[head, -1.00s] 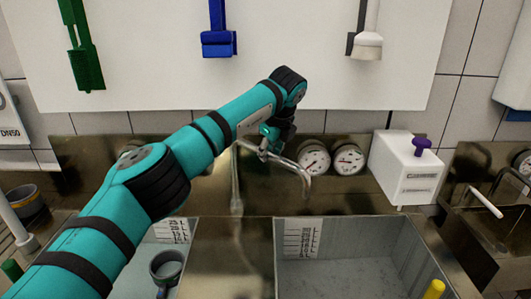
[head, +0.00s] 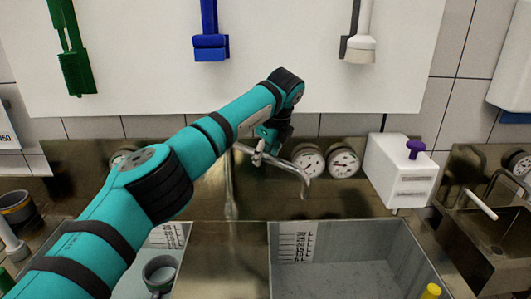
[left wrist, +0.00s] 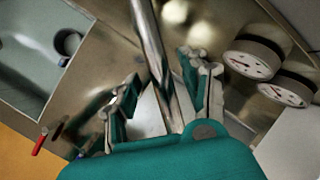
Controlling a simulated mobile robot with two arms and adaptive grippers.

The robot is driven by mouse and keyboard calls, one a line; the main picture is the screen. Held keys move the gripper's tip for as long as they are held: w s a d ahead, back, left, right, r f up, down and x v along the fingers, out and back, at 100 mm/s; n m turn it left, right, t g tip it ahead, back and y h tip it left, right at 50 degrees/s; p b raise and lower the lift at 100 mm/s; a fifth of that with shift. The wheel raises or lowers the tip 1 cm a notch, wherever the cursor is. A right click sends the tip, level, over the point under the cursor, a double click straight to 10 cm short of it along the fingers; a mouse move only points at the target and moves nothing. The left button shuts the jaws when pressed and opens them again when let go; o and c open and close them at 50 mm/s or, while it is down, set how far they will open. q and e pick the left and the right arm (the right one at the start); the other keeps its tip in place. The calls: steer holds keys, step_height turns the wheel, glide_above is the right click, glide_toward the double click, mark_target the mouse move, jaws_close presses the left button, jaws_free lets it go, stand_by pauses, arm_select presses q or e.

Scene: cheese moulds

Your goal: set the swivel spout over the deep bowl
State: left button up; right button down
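The metal swivel spout (head: 286,165) runs out from the back wall, its bent tip pointing down at the back left of the right-hand bowl (head: 345,235). The left-hand bowl (head: 172,236) is partly hidden by my left arm. Both bowls have a litre scale; the right one's seems to start higher, but the floors are not clear enough to compare depth. My left gripper (head: 264,150) is at the spout. In the left wrist view its fingers (left wrist: 160,100) are spread, with the spout tube (left wrist: 148,40) between them, nearer the right finger; contact cannot be told. My right gripper is out of view.
Two round gauges (head: 326,162) sit on the back wall right of the spout. A white box with a purple knob (head: 402,172) stands farther right. A grey cup (head: 160,271) is in the left-hand bowl. A yellow-topped thing (head: 431,291) is at the right-hand bowl's front right.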

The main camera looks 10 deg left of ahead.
arm_select(q)
steer(key=shift+d+r, duration=0.1)
steer(key=shift+r, duration=0.15)
steer(key=v, duration=1.1)
steer(key=shift+s, duration=0.2)
steer(key=shift+r, duration=0.25)
